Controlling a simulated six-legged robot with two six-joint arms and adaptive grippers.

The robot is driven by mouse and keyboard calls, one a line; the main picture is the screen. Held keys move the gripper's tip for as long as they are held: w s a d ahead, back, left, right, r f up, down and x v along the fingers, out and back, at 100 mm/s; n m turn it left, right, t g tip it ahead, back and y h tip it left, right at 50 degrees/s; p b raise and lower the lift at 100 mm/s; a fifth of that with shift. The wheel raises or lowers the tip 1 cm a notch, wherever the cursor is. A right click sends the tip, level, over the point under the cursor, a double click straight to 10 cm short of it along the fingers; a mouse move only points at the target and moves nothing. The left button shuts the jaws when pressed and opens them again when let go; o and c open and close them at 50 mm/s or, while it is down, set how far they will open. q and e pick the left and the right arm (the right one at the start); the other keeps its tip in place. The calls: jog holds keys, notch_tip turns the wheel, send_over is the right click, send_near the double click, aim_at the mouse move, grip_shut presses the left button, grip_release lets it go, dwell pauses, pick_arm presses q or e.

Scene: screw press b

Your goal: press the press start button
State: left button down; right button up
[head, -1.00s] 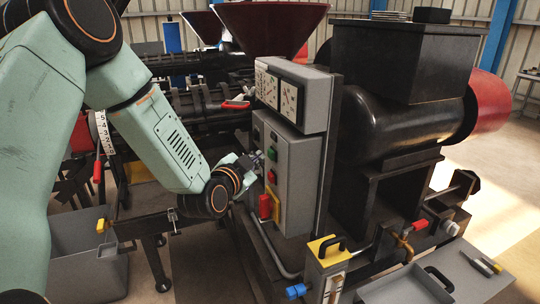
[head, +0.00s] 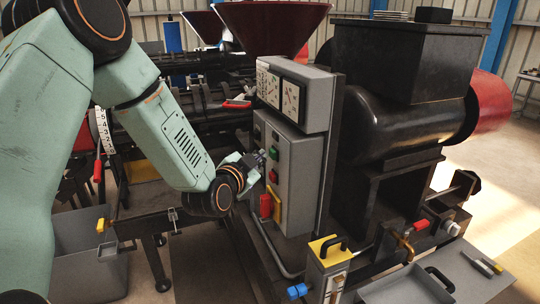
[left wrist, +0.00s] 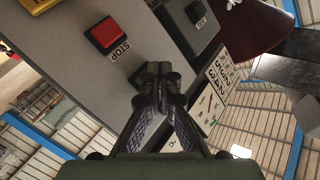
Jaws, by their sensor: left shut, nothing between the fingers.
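A grey control box (head: 300,175) on the press carries a green button (head: 273,153) and a red button (head: 272,176) below it. In the left wrist view the red button (left wrist: 104,35) has the label STOP. My left gripper (head: 260,158) is shut and empty at the face of the box, just left of the green button. In the left wrist view its fingertips (left wrist: 160,72) point at the panel beside the red button. I cannot tell whether the tips touch. My right gripper is not in view.
An upper panel with dials (head: 280,90) sits above the control box. A yellow-topped unit (head: 327,250) stands in front. A grey bin (head: 90,265) is at lower left.

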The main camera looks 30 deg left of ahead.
pick_arm(q)
jog(key=shift+w+d, duration=0.4)
dwell(1.1)
jog(key=shift+s+a, duration=0.1)
jog(key=shift+s+a+p, duration=0.4)
jog(key=shift+s+a, duration=0.15)
jog(key=shift+s, duration=0.05)
jog(key=s+a+p, duration=0.1)
jog(key=s+p, duration=0.1)
jog(key=s+a+p, duration=0.1)
jog(key=a+p, duration=0.1)
jog(key=shift+s, duration=0.4)
